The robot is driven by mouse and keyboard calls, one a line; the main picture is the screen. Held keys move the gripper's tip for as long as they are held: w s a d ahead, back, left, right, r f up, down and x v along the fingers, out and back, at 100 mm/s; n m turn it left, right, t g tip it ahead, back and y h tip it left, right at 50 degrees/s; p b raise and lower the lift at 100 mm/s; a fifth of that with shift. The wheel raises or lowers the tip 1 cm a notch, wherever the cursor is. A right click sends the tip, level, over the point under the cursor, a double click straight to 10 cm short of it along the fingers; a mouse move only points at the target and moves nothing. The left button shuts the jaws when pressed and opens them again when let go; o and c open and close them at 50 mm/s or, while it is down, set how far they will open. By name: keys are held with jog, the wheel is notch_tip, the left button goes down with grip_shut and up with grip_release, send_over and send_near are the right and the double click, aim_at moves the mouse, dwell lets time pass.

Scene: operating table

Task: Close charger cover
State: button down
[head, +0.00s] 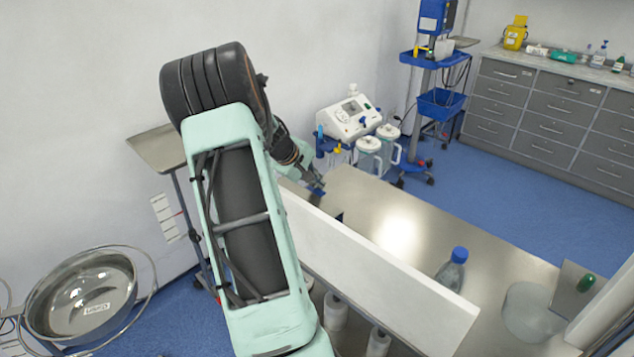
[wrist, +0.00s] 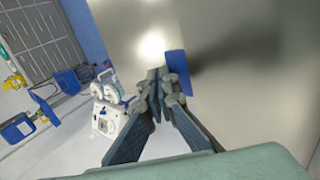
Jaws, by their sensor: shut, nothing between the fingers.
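My gripper (head: 316,181) is at the far left end of the steel table (head: 410,212), with its fingers shut and nothing between them. In the wrist view my gripper's fingertips (wrist: 160,76) are together beside a blue flat piece (wrist: 178,72), which may be the charger cover. The fingertips look close to its left edge; I cannot tell whether they touch. A small blue patch (head: 318,191) shows by the fingertips in the head view. The charger body cannot be made out clearly, and I cannot tell how far the cover is open.
A long white panel (head: 370,268) stands along the table's near side. A blue-capped bottle (head: 453,268) and a translucent container (head: 530,315) stand at the right. A white medical device (head: 350,118) is behind the table. The table's middle is clear.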

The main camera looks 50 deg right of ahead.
dwell(0.4)
jog(key=v, duration=1.2)
